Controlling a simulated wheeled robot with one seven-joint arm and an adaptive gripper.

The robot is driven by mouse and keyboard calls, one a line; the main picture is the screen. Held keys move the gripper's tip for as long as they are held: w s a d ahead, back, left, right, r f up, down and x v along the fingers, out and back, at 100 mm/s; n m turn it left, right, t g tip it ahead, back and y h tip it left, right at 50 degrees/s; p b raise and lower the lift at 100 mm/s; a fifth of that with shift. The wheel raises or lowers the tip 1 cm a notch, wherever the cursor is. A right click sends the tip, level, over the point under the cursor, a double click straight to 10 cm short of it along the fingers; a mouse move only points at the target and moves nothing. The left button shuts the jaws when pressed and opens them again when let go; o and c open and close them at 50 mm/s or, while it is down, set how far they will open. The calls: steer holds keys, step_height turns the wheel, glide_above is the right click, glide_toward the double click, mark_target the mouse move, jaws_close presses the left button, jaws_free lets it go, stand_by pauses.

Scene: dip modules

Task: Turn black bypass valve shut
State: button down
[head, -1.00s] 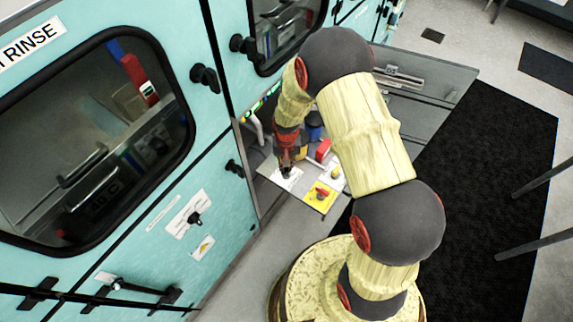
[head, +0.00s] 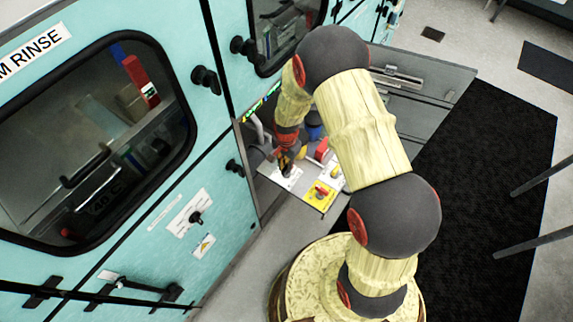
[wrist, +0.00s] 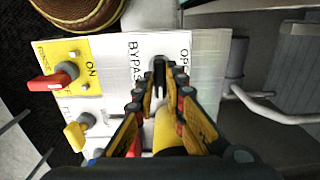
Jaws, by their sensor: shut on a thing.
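The black bypass valve (wrist: 158,66) sits on a white plate (wrist: 118,50) lettered BYPASS and OPEN in the wrist view. My gripper (wrist: 158,88) is shut on its dark handle, with the fingers on either side. The fingers hide part of the handle, so its exact angle is hard to tell. In the head view my gripper (head: 287,168) reaches down to the white plate (head: 285,182) on the small ledge, and the valve is mostly covered there.
A red handle (wrist: 55,78) on a yellow plate and a yellow handle (wrist: 76,134) stand close by on the same panel. A grey pipe (wrist: 270,115) runs at the right. The teal cabinet (head: 225,205) borders the ledge, and a dark mat (head: 490,180) covers floor at the right.

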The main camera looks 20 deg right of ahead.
mark_target(286, 167)
stand_by(0.4)
steer(key=c, duration=1.8)
jaws_free()
steer(key=shift+c, duration=0.2)
step_height(286, 167, up, 12)
